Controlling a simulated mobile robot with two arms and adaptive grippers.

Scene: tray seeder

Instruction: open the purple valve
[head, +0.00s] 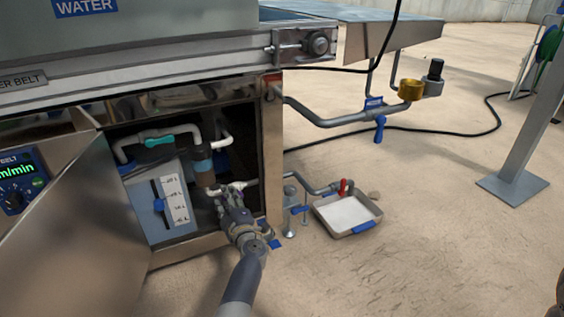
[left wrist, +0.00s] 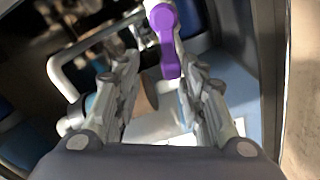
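The purple valve (left wrist: 167,42) shows in the left wrist view as a purple lever handle on a light pipe. It lies between and just beyond my left gripper's fingertips. My left gripper (head: 231,189) reaches into the open cabinet at its lower right in the head view. Its two fingers are spread apart in the left wrist view (left wrist: 161,70), with no clear contact on the handle. In the head view the gripper hides most of the purple valve. My right gripper is not in view.
The steel cabinet door (head: 85,225) stands open at left. Inside are a teal-handled valve (head: 165,141), pipes and a blue-grey box (head: 150,208). A red-handled valve (head: 343,186) sits over a white-filled tray (head: 347,228) outside, right. A blue-handled valve (head: 379,128) hangs farther right.

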